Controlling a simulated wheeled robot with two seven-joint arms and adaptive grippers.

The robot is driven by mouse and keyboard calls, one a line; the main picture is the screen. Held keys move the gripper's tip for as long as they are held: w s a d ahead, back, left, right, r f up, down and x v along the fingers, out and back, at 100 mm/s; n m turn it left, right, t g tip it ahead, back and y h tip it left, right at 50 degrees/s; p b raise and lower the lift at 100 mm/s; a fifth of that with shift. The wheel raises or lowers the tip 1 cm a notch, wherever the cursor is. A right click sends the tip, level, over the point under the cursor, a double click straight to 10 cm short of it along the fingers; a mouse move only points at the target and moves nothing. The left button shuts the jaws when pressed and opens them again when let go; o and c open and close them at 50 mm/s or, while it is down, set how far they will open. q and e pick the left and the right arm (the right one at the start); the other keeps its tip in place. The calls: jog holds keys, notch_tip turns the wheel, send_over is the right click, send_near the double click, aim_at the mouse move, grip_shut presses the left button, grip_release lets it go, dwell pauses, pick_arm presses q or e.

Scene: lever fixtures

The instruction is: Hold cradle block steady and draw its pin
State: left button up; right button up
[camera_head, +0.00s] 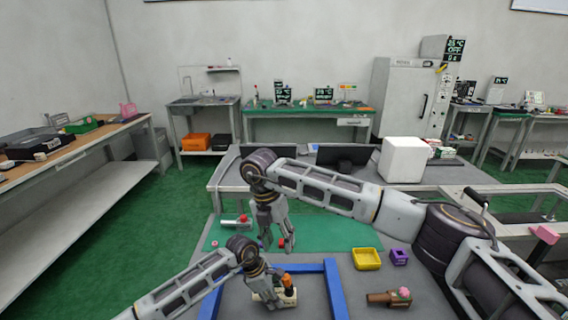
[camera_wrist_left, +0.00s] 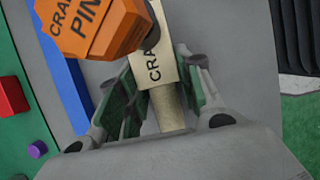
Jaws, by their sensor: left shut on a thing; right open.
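The cradle block (camera_head: 288,299) is beige and stands inside the blue frame on the grey table in the head view. An orange pin (camera_head: 287,281) stands up from it. In the left wrist view, the pin's orange head (camera_wrist_left: 95,25) reads "CRA… PIN", and the beige block (camera_wrist_left: 160,65) has a partly visible "CRA" label. My left gripper (camera_head: 277,298) is shut on the block, with its fingers on both sides of it in the left wrist view (camera_wrist_left: 162,92). My right gripper (camera_head: 276,246) is open and empty, hanging behind and above the pin, apart from it.
The blue frame (camera_head: 334,290) surrounds the block. A yellow tray (camera_head: 366,259), a purple block (camera_head: 400,257) and a brown piece with a pink knob (camera_head: 385,299) lie to the right.

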dwell(0.3)
pick_arm(q)
jog(key=o, duration=1.2)
jog(key=shift+r, duration=0.1)
jog(key=shift+a+r, duration=0.25)
jog(key=shift+r, duration=0.35)
jog(key=v, duration=0.3)
jog(key=shift+a+r, duration=0.25)
jog(key=shift+a, duration=5.9)
notch_tip(320, 180, up, 9)
jog(key=p, duration=0.9)
